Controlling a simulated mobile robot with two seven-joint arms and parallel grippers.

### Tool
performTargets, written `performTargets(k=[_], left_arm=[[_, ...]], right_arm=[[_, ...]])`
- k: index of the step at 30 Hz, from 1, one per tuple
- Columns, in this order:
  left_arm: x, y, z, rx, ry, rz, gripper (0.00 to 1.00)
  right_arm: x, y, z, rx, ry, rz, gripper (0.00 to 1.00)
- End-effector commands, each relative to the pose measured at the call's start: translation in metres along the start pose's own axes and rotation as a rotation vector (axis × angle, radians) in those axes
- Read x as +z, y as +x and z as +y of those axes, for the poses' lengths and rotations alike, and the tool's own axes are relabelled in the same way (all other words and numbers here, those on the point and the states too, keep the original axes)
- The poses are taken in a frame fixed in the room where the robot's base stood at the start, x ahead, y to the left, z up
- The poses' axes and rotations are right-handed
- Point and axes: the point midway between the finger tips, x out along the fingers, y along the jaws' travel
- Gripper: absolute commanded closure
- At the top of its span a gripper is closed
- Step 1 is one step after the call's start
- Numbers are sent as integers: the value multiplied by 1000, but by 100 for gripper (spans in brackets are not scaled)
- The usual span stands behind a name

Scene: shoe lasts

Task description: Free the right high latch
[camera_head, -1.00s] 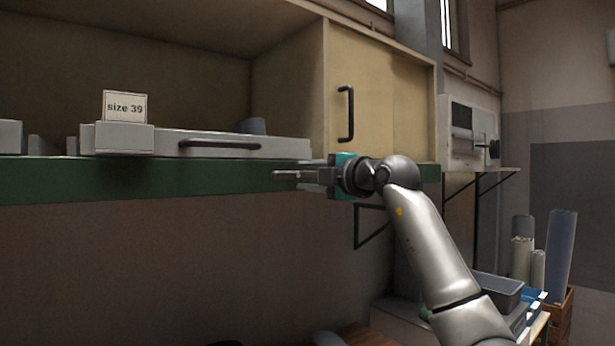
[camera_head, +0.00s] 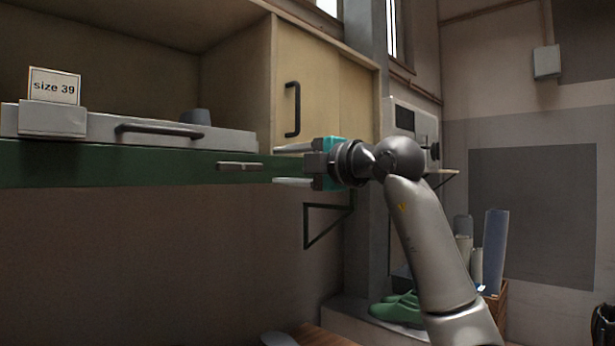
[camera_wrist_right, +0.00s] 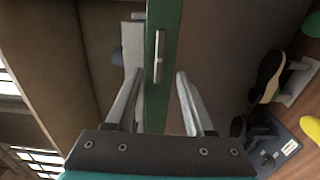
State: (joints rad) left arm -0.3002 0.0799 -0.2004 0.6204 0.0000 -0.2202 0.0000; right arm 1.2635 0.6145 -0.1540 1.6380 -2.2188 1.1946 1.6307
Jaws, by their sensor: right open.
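The latch (camera_head: 240,166) is a small grey metal bar on the front of the green shelf edge (camera_head: 100,165), lying level along it. It also shows in the right wrist view (camera_wrist_right: 159,57), between the two fingers. My right gripper (camera_head: 278,166) is open and empty, just right of the latch, with one finger higher and one lower. In the right wrist view its fingertips (camera_wrist_right: 160,78) lie either side of the latch's near end; I cannot tell how deep the gap is. My left gripper is out of view.
A grey drawer-like tray (camera_head: 170,134) with a dark handle and a "size 39" card (camera_head: 54,86) sits on the shelf. A cabinet door (camera_head: 300,85) with a black handle stands above the gripper. Shoes (camera_wrist_right: 268,75) lie below. Space in front of the edge looks clear.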

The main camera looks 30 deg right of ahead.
Motion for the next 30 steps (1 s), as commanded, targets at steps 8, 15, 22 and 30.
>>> performTargets(k=[8,15,22,30], left_arm=[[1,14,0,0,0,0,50],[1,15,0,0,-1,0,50],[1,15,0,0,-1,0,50],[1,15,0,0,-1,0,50]], right_arm=[[0,-46,-1,0,-1,-1,46],[0,-56,0,-2,1,0,46],[0,-55,0,-2,1,0,46],[-8,-50,-4,9,-6,33,46]])
